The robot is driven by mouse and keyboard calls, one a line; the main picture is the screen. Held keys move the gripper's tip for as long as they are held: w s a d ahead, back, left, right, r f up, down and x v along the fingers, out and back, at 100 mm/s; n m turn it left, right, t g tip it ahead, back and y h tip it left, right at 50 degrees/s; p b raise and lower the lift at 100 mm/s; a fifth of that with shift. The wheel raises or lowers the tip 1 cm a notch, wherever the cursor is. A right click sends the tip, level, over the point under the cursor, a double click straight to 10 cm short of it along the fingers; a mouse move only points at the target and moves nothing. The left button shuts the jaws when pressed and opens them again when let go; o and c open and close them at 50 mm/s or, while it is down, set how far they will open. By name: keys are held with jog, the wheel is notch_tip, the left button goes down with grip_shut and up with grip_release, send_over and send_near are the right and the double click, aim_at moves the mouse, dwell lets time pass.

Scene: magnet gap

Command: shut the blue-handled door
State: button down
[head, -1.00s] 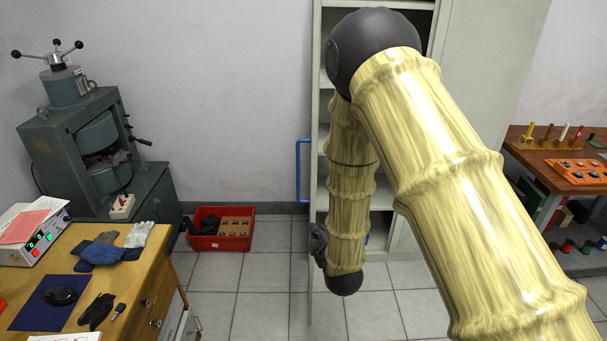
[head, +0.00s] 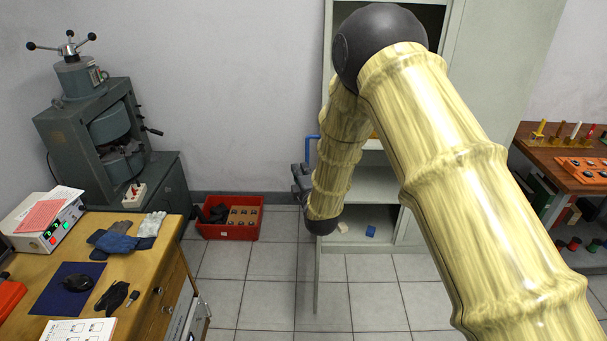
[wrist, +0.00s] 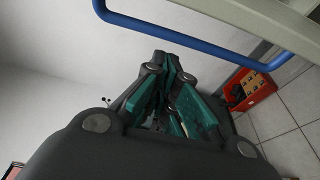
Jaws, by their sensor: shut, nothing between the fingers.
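The cabinet door stands open and is seen nearly edge-on in the head view, its pale edge (head: 317,275) running down to near the floor. Its blue handle (head: 311,140) is on the door's left side, partly hidden by my arm. In the wrist view the blue handle (wrist: 185,45) crosses the top, with the pale door (wrist: 265,22) beyond it at upper right. My gripper (head: 298,178) is on the handle side of the door, low by the handle. In the wrist view my gripper (wrist: 168,65) is shut and empty, just below the handle bar. Contact cannot be told.
The open cabinet's shelf (head: 376,186) shows behind my arm, with a blue block (head: 370,231) at the bottom. A red crate (head: 230,221) is on the floor to the left. A wooden desk (head: 150,262) and a grey machine stand further left. Tiled floor before the cabinet is clear.

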aim_at(308, 160)
jog(key=shift+w+d+r+p, duration=0.1)
jog(key=shift+w+d+p, duration=0.2)
jog(key=shift+d+p, duration=0.4)
jog(key=shift+w+d+p, duration=0.3)
jog(key=shift+d+p, duration=0.1)
jog(key=shift+d, duration=0.7)
jog(key=shift+d, duration=0.15)
